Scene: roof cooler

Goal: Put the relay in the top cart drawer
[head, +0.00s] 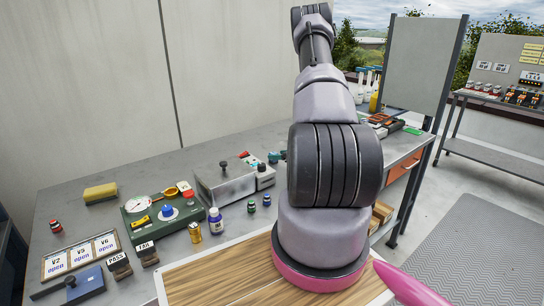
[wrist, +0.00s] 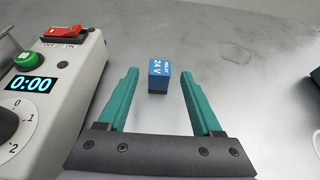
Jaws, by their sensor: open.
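The relay, a small blue block marked 24 V (wrist: 158,78), stands on the grey metal bench top in the wrist view. My gripper (wrist: 160,73) has two green fingers, spread open and empty. The relay shows in the gap between the fingertips, a little ahead of them, with no finger visibly touching it. In the head view a bit of my gripper (head: 278,156) shows at the left of my arm, and the relay is hidden there. An orange drawer front (head: 404,172) shows at the right; I cannot tell whether it is the top cart drawer.
A pale timer box (wrist: 62,85) with a red switch stands close to my gripper's left. A metal box (head: 222,182), a green scale (head: 160,212) and small bottles crowd the bench's middle. A grey upright panel (head: 418,62) stands at the right. Bench beyond the relay is clear.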

